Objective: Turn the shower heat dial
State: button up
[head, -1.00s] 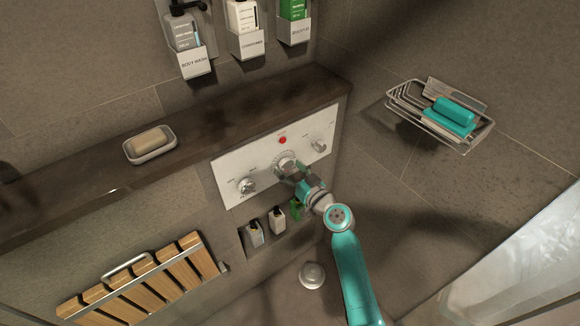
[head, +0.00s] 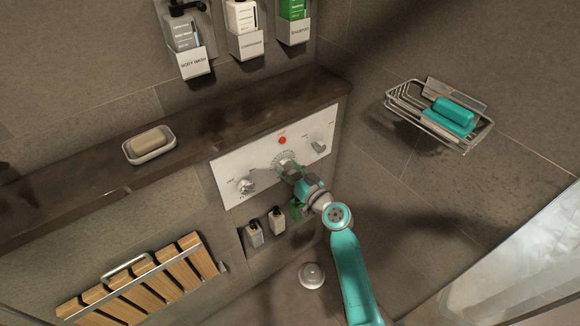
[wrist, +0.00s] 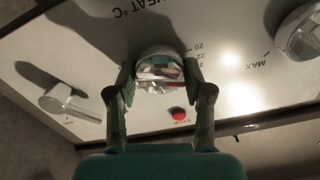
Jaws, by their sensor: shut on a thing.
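The heat dial is a round chrome knob in the middle of the white control panel (head: 235,165). In the wrist view the heat dial (wrist: 158,72) sits between my two fingers, below the upside-down "HEAT °C" lettering and beside a number scale. My gripper (wrist: 160,85) is shut on it, one finger at each side. In the head view my gripper (head: 290,172) reaches the panel from the lower right and covers part of the dial.
A red stop button (head: 282,140) is just above the dial. Other knobs sit left (head: 245,186) and right (head: 319,146). A dark ledge (head: 215,125) with a soap dish (head: 149,145) runs above. Small bottles (head: 277,220) stand in a niche below.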

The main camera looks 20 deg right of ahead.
jog(key=m, duration=0.4)
jog(key=shift+a, duration=0.15)
jog(key=m, duration=0.4)
jog(key=shift+r, duration=0.1)
jog(key=m, duration=0.4)
jog(key=shift+a+r, duration=0.1)
jog(key=shift+r+m, duration=0.15)
jog(key=shift+m, duration=1.45)
jog(key=shift+w, duration=0.1)
jog(key=o, duration=1.2)
jog(key=shift+d, duration=0.2)
jog(key=shift+c, duration=0.2)
